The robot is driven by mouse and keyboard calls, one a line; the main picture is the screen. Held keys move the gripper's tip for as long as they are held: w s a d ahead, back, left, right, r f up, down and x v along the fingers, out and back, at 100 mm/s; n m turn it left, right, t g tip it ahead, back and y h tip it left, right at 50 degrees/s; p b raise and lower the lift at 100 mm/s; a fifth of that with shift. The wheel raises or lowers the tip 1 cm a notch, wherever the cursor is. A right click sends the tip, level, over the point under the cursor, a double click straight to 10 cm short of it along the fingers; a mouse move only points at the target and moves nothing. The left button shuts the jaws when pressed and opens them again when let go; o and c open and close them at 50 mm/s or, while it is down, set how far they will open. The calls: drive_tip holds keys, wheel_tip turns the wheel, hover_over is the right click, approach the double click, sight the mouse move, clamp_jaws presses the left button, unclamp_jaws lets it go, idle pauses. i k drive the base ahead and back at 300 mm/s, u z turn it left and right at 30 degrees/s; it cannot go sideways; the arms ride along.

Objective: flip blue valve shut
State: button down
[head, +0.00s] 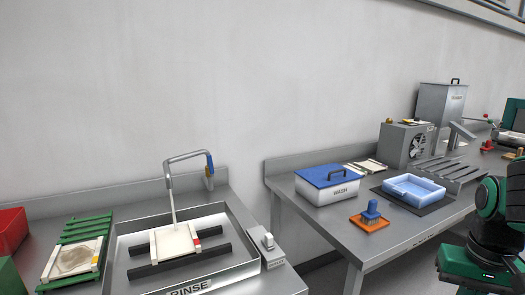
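A small blue part (210,168), which looks like the blue valve's handle, sits on the upright of the grey tap (188,156) at the back of the rinse basin. It is small here, and I cannot tell its exact position. A thin pale line runs from the tap's spout down to a framed screen in the basin; I cannot tell whether it is water. Green and dark links of my arm show at the right edge, far from the tap. My gripper itself is not in view.
The rinse basin (250,247) holds a white frame (160,250) on dark bars. A grey switch box (268,244) stands at its right, a green rack (88,228) at its left. A gap separates this bench from the right-hand one with the wash box (328,192) and blue tray (412,190).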

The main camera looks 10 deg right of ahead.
sight(209, 159)
drive_tip(key=u, duration=0.1)
drive_tip(key=i, duration=1)
drive_tip(key=u, duration=0.5)
